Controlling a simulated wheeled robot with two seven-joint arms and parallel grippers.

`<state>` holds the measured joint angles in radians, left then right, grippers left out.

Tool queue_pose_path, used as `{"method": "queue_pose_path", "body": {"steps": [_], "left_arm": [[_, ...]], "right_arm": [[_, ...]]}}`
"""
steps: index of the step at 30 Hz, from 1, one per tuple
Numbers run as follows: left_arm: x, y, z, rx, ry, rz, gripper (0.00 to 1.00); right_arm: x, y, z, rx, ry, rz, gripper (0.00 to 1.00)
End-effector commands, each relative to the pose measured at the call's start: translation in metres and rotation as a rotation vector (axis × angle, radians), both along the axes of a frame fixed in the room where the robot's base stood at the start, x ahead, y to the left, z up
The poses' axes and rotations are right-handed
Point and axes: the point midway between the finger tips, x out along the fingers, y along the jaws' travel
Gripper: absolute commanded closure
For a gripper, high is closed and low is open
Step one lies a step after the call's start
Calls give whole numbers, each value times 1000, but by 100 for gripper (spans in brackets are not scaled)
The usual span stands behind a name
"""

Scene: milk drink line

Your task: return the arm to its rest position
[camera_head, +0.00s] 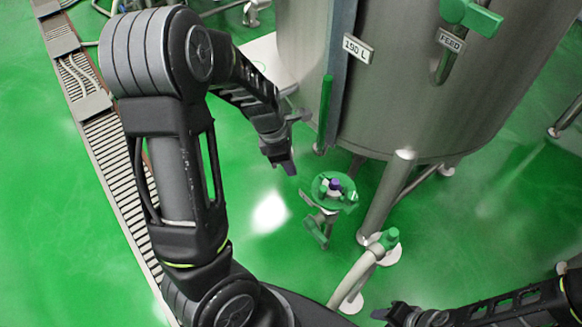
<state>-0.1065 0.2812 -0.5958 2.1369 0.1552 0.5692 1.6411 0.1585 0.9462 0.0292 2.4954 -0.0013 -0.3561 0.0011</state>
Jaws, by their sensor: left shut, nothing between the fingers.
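My left arm rises from the bottom of the head view, bends at the upper left and reaches down toward the tank. My left gripper (285,165) is shut and empty, pointing down over the green floor. It is up and left of a green round handwheel (322,190) with a purple centre, and appears apart from it. My right arm (500,306) enters at the bottom right corner.
A large steel tank (400,100) with a "190 L" label (357,49) and a "FEED" label (451,40) stands close right of the left gripper. A pipe with a green cap (389,238) stands below it. A floor grate (112,165) runs along the left. Green floor (60,240) is open there.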

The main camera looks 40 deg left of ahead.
Motion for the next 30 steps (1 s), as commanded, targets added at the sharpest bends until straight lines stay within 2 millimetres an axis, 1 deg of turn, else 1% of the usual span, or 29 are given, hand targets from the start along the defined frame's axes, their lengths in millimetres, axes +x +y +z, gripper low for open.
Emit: {"method": "queue_pose_path", "body": {"steps": [11, 14, 17, 20, 21, 23, 24, 26, 27, 29, 30], "left_arm": [[0, -1, -1, 2, -1, -7, 100], [-2, -6, -10, 17, -2, -65, 100], [-7, -21, -33, 50, -10, -220, 100], [-18, -46, -68, 94, -32, -485, 100], [-25, -60, -85, 108, -45, -615, 100], [-38, -83, -110, 124, -75, -833, 100], [-50, -101, -127, 128, -99, -983, 100], [-68, -130, -148, 128, -152, -1208, 100], [-82, -149, -159, 124, -192, -1351, 100], [-101, -177, -172, 115, -263, -1545, 100], [-113, -194, -178, 110, -312, -1657, 100]], "right_arm": [[0, 0, 0, 0, 0, 0, 64], [0, 0, 0, 0, 0, 0, 64], [0, 0, 0, 0, 0, 0, 64], [0, 0, 0, 0, 0, 0, 64], [0, 0, 0, 0, 0, 0, 64], [0, 0, 0, 0, 0, 0, 64], [0, 0, 0, 0, 0, 0, 64], [0, 0, 0, 0, 0, 0, 64], [0, 0, 0, 0, 0, 0, 64], [0, 0, 0, 0, 0, 0, 64], [0, 0, 0, 0, 0, 0, 64]]}}
